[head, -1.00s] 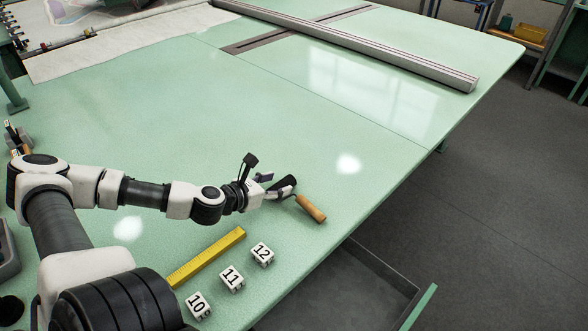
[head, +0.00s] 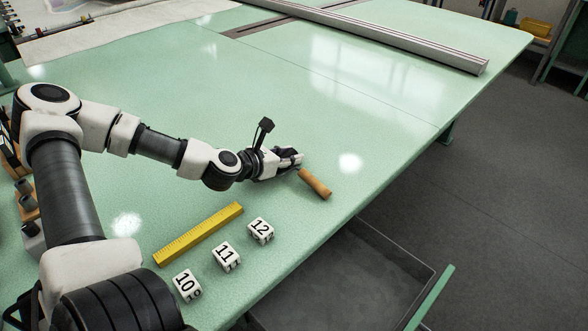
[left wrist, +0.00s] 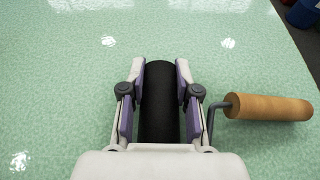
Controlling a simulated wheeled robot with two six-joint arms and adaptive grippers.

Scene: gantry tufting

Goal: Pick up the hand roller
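The hand roller has a black cylinder (left wrist: 160,105), a bent metal rod and a wooden handle (head: 315,184). It lies on the green table near its right edge. My left gripper (head: 298,160) is low at the table, with its fingers on both sides of the black cylinder. In the left wrist view the finger pads are close against the cylinder, and my gripper (left wrist: 160,75) looks shut on it. The wooden handle (left wrist: 268,107) sticks out to the right, outside the fingers. In the head view the gripper hides most of the cylinder. My right gripper is not in view.
A yellow ruler (head: 200,233) and white number blocks 10 (head: 187,285), 11 (head: 226,255) and 12 (head: 260,230) lie nearer on the table (head: 330,110). A long metal rail (head: 400,45) lies at the back. An open drawer (head: 375,270) is below the front edge.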

